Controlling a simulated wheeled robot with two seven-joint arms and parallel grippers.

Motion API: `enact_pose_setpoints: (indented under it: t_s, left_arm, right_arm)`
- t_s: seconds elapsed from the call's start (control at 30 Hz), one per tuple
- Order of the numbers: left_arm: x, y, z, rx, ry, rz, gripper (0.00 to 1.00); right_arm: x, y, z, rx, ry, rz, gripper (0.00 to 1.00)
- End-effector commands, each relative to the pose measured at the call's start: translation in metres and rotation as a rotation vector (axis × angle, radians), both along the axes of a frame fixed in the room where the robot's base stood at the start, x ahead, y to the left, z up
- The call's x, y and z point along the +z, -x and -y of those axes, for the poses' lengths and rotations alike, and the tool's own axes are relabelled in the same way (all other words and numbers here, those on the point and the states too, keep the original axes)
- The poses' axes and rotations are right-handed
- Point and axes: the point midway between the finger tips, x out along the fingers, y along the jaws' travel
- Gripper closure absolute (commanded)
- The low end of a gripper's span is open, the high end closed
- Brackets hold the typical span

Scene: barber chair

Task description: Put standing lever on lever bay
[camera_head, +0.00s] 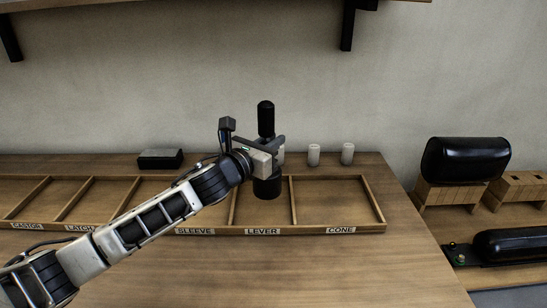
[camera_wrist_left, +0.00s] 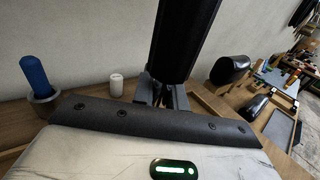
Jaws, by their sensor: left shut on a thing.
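The standing lever (camera_head: 266,120) is a black upright piece with a rounded top and a wider dark cylinder at its foot. My left gripper (camera_head: 270,149) is shut on its middle. In the left wrist view the lever (camera_wrist_left: 188,40) rises as a dark column between the fingers (camera_wrist_left: 165,95). The lever bay (camera_head: 262,218) is the tray compartment labelled LEVER. The lever's foot appears over or in this bay; I cannot tell whether it touches the floor. My right gripper is not in view.
The wooden tray also has a CONE bay (camera_head: 340,205) and a SLEEVE bay. Two pale cylinders, one (camera_head: 314,155) and another (camera_head: 347,153), stand behind it. A dark box (camera_head: 160,158) is at the back left. A blue-handled piece (camera_wrist_left: 35,75) in a grey cup shows in the wrist view.

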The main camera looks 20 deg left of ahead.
Motion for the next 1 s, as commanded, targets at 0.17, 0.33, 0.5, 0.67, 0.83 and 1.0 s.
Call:
enact_pose_setpoints:
  t_s: [0.17,0.33,0.5,0.67,0.83,1.0]
  left_arm:
    - [-0.009,-0.011,-0.002,-0.001,0.001,0.008,1.00]
    - [-0.028,-0.017,-0.002,-0.001,0.007,0.003,1.00]
    - [-0.045,-0.016,-0.002,-0.002,0.004,0.005,1.00]
    - [-0.046,-0.016,-0.002,-0.002,0.000,0.008,1.00]
    - [-0.048,-0.016,-0.002,-0.002,0.000,0.007,1.00]
    - [-0.053,-0.016,-0.002,-0.001,0.000,0.000,0.67]
  right_arm:
    - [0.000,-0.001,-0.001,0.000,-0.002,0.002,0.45]
    - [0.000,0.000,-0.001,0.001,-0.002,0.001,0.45]
    - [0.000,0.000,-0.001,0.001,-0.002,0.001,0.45]
    - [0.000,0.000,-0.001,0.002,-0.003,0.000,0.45]
    - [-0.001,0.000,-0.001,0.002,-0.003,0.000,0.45]
    - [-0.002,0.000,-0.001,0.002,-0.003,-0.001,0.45]
